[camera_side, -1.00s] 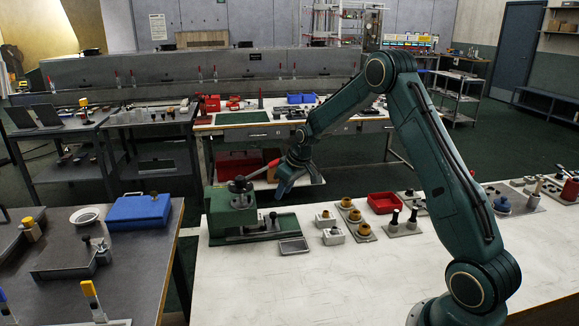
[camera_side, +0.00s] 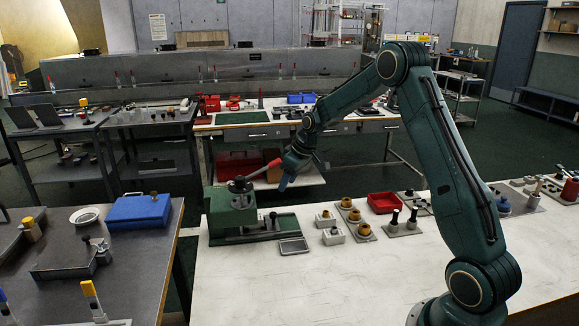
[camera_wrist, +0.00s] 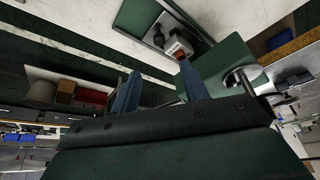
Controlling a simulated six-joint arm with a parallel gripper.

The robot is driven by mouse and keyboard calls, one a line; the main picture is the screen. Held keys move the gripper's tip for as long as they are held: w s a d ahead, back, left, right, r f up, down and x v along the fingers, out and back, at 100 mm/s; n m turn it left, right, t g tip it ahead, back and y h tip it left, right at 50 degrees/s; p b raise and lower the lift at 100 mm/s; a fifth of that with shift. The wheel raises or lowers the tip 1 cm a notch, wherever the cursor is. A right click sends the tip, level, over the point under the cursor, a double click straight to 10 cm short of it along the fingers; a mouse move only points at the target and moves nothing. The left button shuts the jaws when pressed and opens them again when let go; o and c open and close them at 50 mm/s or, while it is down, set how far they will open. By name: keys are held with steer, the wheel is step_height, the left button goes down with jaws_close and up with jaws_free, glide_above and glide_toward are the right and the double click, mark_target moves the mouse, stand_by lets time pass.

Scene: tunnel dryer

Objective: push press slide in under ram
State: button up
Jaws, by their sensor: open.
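The green press (camera_side: 230,214) stands at the left end of the white table in the side view. Its red-gripped lever (camera_side: 264,170) points up to the right. The press slide (camera_side: 272,221), with a small dark knob, is on the low green base right of the press body. In the wrist view, the slide (camera_wrist: 178,47) appears as a pale block beside a green block (camera_wrist: 226,64). My gripper (camera_side: 283,186) is open and empty, above the slide and near the lever. Its two blue fingers (camera_wrist: 160,85) show spread in the wrist view. The ram's underside is hidden.
A small grey tray (camera_side: 293,246) lies in front of the press base. Pale blocks with brass-coloured parts (camera_side: 333,236) and a red bin (camera_side: 383,203) stand to the right. The table's front middle is clear. A blue case (camera_side: 138,211) is on the dark bench at left.

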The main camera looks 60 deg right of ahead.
mark_target(273, 213)
steer(key=d+n, duration=0.1)
steer(key=n+y, duration=0.1)
steer(key=n, duration=0.1)
steer(key=shift+w+d, duration=0.1)
steer(key=shift+d, duration=0.3)
steer(key=x, duration=1.3)
steer(key=shift+a+f, duration=0.25)
steer(key=shift+f, duration=0.1)
jaws_close()
